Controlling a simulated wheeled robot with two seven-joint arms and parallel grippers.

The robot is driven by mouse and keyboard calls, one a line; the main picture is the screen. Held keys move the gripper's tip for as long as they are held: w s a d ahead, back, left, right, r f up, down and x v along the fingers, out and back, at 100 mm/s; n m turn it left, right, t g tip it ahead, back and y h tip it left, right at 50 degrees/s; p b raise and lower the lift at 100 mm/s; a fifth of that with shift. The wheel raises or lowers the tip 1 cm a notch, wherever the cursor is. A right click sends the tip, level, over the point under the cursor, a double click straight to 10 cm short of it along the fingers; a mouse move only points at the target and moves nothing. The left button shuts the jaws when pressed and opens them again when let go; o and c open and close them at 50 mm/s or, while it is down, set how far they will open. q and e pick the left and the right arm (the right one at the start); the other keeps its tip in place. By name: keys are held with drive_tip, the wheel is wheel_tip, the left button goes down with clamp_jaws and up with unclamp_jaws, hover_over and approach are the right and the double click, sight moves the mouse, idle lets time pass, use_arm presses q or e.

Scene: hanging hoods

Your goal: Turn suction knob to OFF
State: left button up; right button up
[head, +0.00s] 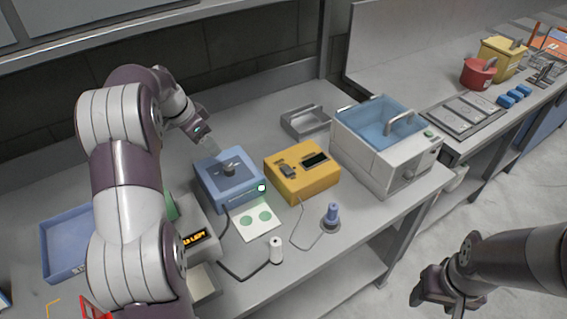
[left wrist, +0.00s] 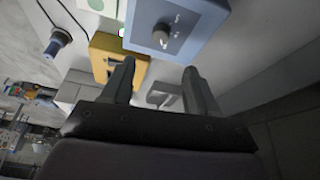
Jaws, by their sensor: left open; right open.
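The blue box (head: 243,193) sits on the bench with a dark suction knob (head: 229,169) on its top face. In the left wrist view the blue box (left wrist: 205,22) is at the top, and its round knob (left wrist: 161,37) has small white markings beside it. My left gripper (head: 211,149) is above and behind the box, apart from the knob. In the left wrist view its two fingers (left wrist: 157,70) are spread with nothing between them. My right gripper (head: 436,291) is open and empty, low at the right, off the bench. The knob's setting is too small to read.
A yellow box (head: 302,184) stands right of the blue box, with a white bath (head: 378,165) beyond it. A grey tray (head: 306,122) lies behind. In front are a card with green circles (head: 254,230), a white cylinder (head: 276,250) and a blue-topped stand (head: 331,216).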

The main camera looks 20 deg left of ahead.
use_arm(q)
drive_tip(key=b, duration=0.6)
hover_over(229, 167)
drive_tip(key=s+a, duration=0.2)
drive_tip(key=s, duration=0.1)
drive_tip(key=f, duration=0.6)
drive_tip(key=shift+w+d+f, duration=0.15)
drive_tip(key=shift+d+f, duration=0.05)
drive_tip(key=shift+f, duration=0.2)
drive_tip(key=x, duration=0.4)
drive_tip(key=shift+w+d+r+p, duration=0.1)
drive_tip(key=shift+w+d+p, duration=0.05)
drive_tip(key=shift+w+p, duration=0.25)
drive_tip(key=shift+f, duration=0.45)
drive_tip(key=shift+w+d, duration=0.1)
drive_tip(key=c, duration=1)
